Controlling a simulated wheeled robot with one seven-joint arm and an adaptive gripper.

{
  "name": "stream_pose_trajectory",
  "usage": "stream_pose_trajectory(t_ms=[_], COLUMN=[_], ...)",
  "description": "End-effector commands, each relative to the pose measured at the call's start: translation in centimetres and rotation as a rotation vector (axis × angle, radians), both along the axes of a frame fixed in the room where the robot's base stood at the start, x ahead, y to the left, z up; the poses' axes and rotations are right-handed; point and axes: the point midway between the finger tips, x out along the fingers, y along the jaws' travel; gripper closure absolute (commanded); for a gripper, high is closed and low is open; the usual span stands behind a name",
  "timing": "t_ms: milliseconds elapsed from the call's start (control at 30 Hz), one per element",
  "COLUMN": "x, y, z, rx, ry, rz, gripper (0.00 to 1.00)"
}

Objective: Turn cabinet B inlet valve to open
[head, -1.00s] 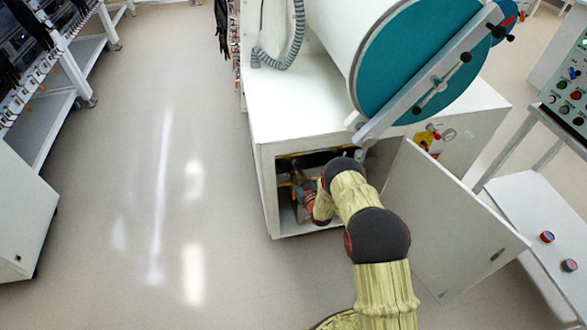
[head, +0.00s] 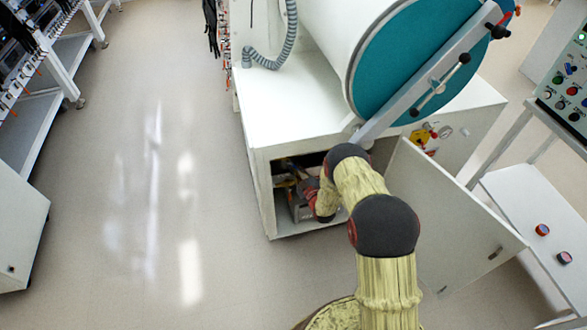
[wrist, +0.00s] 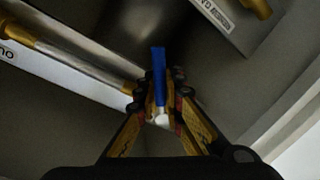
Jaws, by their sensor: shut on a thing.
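In the wrist view my gripper (wrist: 160,98) is shut on a narrow blue valve handle (wrist: 158,65) with a pale rounded end between the fingers. The handle points up the picture, away from my gripper. I cannot tell from this view how it stands to its pipe. In the head view my arm reaches into the open lower compartment of the white cabinet (head: 256,190), under the large cylinder. My gripper is deep in the compartment there, mostly hidden by my arm and shadow. The valve cannot be made out in the head view.
The cabinet door (head: 445,225) hangs open to the right of my arm. In the wrist view a metal pipe with brass fittings (wrist: 80,60) runs at the left, and a labelled box (wrist: 225,15) is above right. Open floor (head: 110,220) lies to the left.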

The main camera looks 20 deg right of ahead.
Motion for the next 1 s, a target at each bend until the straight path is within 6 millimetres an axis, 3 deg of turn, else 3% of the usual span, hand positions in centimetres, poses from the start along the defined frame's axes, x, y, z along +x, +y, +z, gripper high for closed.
stream_pose_trajectory(t_ms=[300, 800, 833, 1000], x=[0.04, 0.03, 0.04, 0.03], y=[-0.38, -0.43, -0.43, -0.44], z=[0.41, 0.45, 0.46, 0.45], rx=[-0.117, -0.137, -0.137, -0.137], ry=[0.000, -0.001, -0.001, -0.001], rz=[0.000, 0.001, 0.001, 0.001], gripper=[1.00, 1.00, 0.90, 0.80])
